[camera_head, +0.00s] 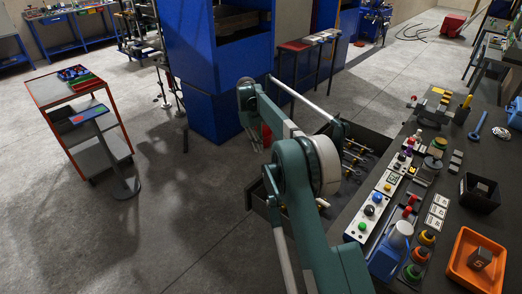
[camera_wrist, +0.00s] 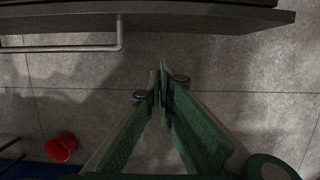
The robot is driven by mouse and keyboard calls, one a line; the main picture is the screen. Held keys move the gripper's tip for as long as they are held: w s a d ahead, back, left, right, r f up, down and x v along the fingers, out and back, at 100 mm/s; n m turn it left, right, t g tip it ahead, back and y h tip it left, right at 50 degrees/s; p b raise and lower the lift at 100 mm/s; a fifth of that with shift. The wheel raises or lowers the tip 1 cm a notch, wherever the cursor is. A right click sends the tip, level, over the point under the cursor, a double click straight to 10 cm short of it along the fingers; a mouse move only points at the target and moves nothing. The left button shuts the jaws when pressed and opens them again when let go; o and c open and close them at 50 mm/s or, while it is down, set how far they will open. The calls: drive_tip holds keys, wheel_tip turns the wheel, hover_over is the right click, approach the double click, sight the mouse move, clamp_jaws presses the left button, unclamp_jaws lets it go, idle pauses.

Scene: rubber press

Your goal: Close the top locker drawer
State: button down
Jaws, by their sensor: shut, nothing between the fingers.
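The drawer (camera_head: 374,137) is pulled out from the dark workbench, with several tools lying inside it. My arm covers part of it in the head view. In the wrist view, a dark edge that looks like the drawer front (camera_wrist: 225,19) crosses the top, with a pale bar handle (camera_wrist: 118,38) at upper left. My gripper (camera_wrist: 160,84) is shut and empty, over the floor just below that edge in the picture. It appears apart from the edge and to the right of the handle's end. My gripper is not clearly made out in the head view.
The workbench (camera_head: 462,150) carries a control panel, an orange tray (camera_head: 459,266) and a black bin (camera_head: 480,192). A blue machine (camera_head: 190,60) stands behind, and an orange-framed cart (camera_head: 48,92) at left. A red object (camera_wrist: 61,147) shows at lower left.

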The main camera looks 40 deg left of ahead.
drive_tip(key=d+f+b, duration=0.1)
drive_tip(key=d+f, duration=0.5)
drive_tip(key=f, duration=0.2)
drive_tip(key=shift+f+b, duration=0.15)
drive_tip(key=shift+b, duration=0.2)
drive_tip(key=shift+d, duration=0.2)
idle(0.4)
drive_tip(key=d+b, duration=0.1)
drive_tip(key=d, duration=3.3)
drive_tip(key=shift+d+b, duration=0.15)
drive_tip(key=shift+b, duration=0.25)
drive_tip(key=shift+a, duration=0.8)
drive_tip(key=a, duration=0.2)
drive_tip(key=shift+a+r, duration=0.35)
drive_tip(key=shift+r, duration=0.05)
drive_tip(key=p+v, duration=0.1)
drive_tip(key=v, duration=0.8)
